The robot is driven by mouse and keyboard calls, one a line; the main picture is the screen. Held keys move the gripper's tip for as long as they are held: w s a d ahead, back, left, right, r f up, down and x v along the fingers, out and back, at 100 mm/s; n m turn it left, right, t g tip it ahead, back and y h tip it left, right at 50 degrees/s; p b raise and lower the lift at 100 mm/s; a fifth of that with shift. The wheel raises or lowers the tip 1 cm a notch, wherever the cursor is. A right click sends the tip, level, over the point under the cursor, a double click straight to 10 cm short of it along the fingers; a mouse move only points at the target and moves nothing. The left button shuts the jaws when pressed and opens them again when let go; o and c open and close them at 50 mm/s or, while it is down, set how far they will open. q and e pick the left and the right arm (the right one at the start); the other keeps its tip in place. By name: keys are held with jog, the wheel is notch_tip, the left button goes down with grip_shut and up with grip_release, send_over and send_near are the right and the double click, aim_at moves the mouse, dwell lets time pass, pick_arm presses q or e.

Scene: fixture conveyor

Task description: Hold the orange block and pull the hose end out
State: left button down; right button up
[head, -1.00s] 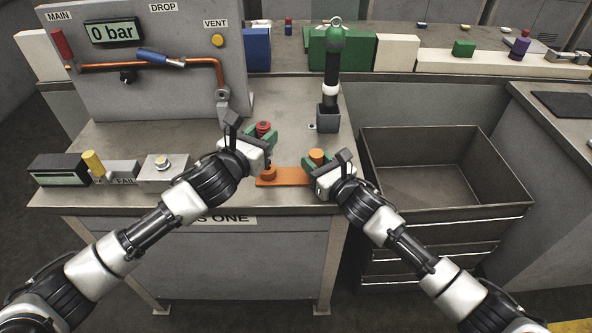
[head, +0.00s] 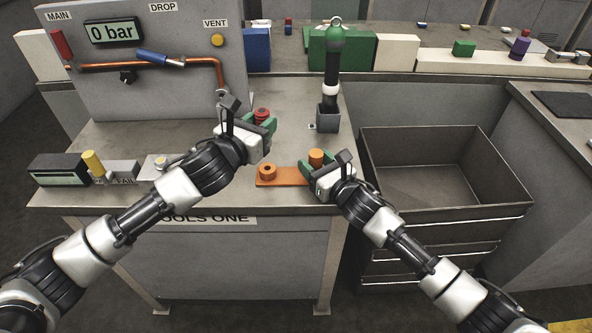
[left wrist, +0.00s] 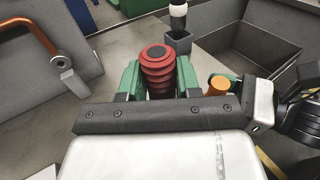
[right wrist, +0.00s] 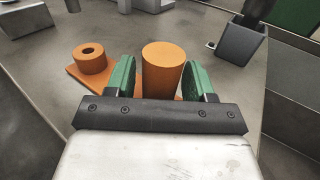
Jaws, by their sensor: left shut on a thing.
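The orange block (head: 285,181) lies flat on the bench near its front edge. An orange ring-shaped socket (head: 268,171) stands at its left end, its round hole showing open in the right wrist view (right wrist: 90,52). An upright orange post (right wrist: 163,70) stands at its right end. My left gripper (left wrist: 158,80) is shut on the red ribbed hose end (left wrist: 158,60), held above the bench, behind and apart from the socket in the head view. Its lower part is hidden between the fingers.
A grey holder with a black, green-topped tool (head: 329,115) stands behind my grippers. A gauge panel (head: 150,60) with a copper pipe is at the back left. A large open grey bin (head: 445,212) stands right of the bench. Small devices (head: 60,170) sit at the left front.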

jog(key=shift+o, duration=0.7)
jog(key=shift+r, duration=0.1)
jog(key=v, duration=1.2)
